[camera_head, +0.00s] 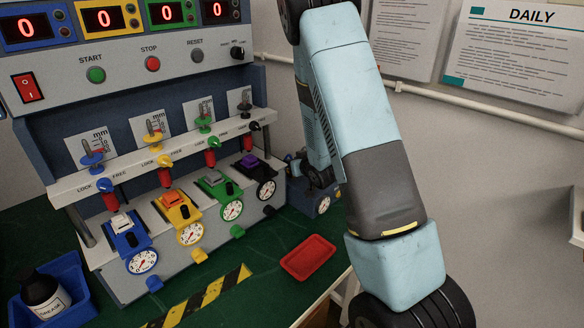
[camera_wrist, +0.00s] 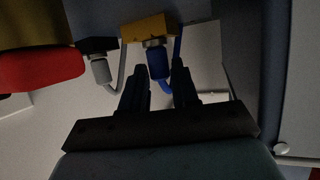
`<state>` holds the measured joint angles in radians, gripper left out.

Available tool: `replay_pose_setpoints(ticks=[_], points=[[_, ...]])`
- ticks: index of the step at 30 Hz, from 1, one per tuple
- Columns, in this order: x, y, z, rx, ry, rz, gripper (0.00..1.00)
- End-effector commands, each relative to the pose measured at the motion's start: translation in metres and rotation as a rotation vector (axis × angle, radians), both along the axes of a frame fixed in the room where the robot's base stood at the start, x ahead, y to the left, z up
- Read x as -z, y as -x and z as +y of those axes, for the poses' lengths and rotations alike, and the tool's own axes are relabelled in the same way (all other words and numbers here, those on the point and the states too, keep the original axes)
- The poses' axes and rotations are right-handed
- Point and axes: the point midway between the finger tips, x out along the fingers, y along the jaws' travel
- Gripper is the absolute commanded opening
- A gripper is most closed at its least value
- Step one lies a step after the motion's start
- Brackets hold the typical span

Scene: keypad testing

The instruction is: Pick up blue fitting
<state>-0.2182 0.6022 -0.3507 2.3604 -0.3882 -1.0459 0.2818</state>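In the wrist view, a blue fitting (camera_wrist: 159,65) hangs below an orange-yellow block, with a blue line curving from its lower end. My gripper (camera_wrist: 161,72) points at it with its two dark fingers apart. The fitting shows between the fingertips, with a narrow gap toward the right finger; I cannot tell whether the left finger touches it or how deep it sits. In the head view, my gripper's fingers are hidden behind the machine and my arm, and this fitting cannot be made out.
A grey fitting (camera_wrist: 101,70) with a grey line hangs left of the blue one, and a red rounded part (camera_wrist: 40,69) is farther left. The test machine (camera_head: 165,60) fills the head view's left. A red tray (camera_head: 308,257) and a small blue gauge box (camera_head: 322,206) are beside it.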

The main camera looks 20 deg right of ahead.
Motion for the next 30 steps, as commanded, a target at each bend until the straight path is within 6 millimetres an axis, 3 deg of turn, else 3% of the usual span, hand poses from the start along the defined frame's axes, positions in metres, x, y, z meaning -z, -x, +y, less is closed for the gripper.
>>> replay_pose_setpoints(ticks=[9, 22, 30], points=[[0.0, 0.0, -0.001, 0.001, 0.0, 0.0, 0.0], [-0.005, 0.0, 0.0, 0.0, 0.0, -0.001, 0.0], [-0.039, 0.002, 0.001, -0.001, -0.001, -0.005, 0.0]])
